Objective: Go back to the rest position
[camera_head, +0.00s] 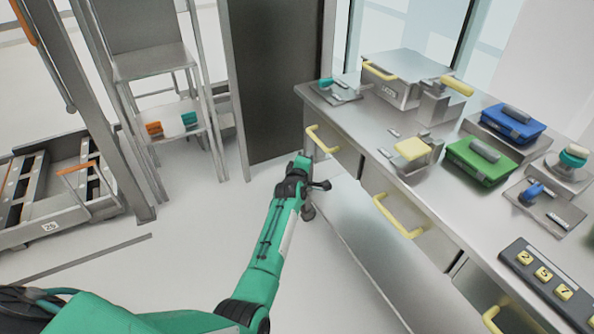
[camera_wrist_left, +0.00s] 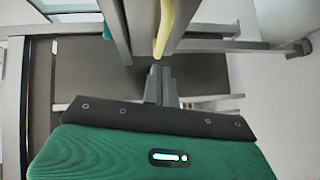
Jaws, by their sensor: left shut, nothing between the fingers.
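My left arm reaches up from the bottom of the head view, and its left gripper (camera_head: 322,185) is near the far left end of the workbench, below the top drawer handle. In the left wrist view the two fingers of this gripper (camera_wrist_left: 160,75) are together with nothing between them. A yellow drawer handle (camera_wrist_left: 165,25) shows just beyond the fingertips there; I cannot tell whether they touch it. My right gripper is in neither view.
The metal workbench (camera_head: 375,135) fills the right side, with a green case (camera_head: 480,160), a blue case (camera_head: 512,124) and a metal box (camera_head: 400,85) on it. More yellow handles (camera_head: 398,215) stick out along its front. A shelf rack (camera_head: 155,62) stands left. Floor (camera_head: 190,225) left of my arm is clear.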

